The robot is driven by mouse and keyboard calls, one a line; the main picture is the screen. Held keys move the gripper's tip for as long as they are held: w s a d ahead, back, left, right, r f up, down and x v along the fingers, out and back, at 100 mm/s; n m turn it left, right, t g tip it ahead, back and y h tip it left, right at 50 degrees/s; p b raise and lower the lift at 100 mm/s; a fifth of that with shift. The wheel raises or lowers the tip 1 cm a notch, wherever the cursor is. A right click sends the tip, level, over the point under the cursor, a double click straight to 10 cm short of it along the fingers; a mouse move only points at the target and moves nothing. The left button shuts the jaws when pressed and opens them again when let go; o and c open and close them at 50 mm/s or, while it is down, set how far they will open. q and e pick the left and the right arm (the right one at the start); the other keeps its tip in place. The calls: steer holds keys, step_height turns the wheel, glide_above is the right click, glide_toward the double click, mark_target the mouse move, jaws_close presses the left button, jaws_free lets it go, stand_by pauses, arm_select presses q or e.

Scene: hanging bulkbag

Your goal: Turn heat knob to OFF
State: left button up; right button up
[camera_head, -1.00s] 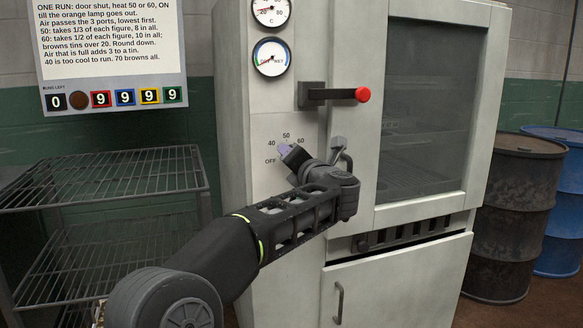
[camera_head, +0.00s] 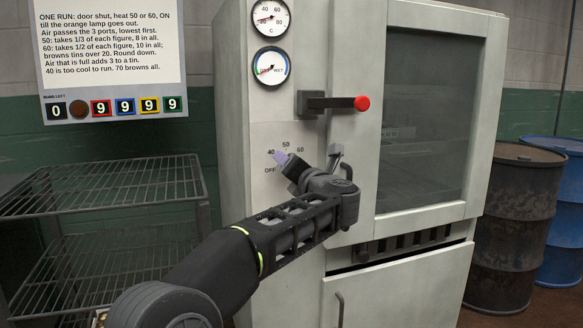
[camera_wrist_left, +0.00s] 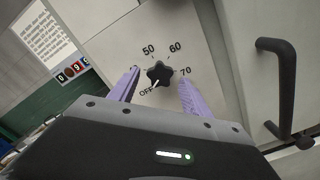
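The heat knob (camera_wrist_left: 159,73) is a black, lobed knob on the pale oven panel, seen in the left wrist view. A small light mark on its lower left appears to point at the OFF label (camera_wrist_left: 147,92). Labels 50, 60 and 70 show around it. My left gripper (camera_wrist_left: 159,91) is open, with one lilac finger on each side of the knob and visible gaps between. In the head view my left gripper (camera_head: 281,158) is at the dial and hides the knob; 40, 50, 60 and OFF show around it. My right gripper is not in view.
The door handle (camera_head: 335,102) with a red end sits above the dial; a dark bar handle (camera_wrist_left: 284,85) is to the right in the wrist view. Two gauges (camera_head: 271,66) are higher up. A wire rack (camera_head: 100,187) stands left, drums (camera_head: 512,225) right.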

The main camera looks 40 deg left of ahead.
arm_select(q)
steer(key=shift+d, duration=0.1)
steer(key=v, duration=0.7)
steer(key=shift+s+d, duration=0.2)
steer(key=shift+d, duration=0.1)
stand_by(0.4)
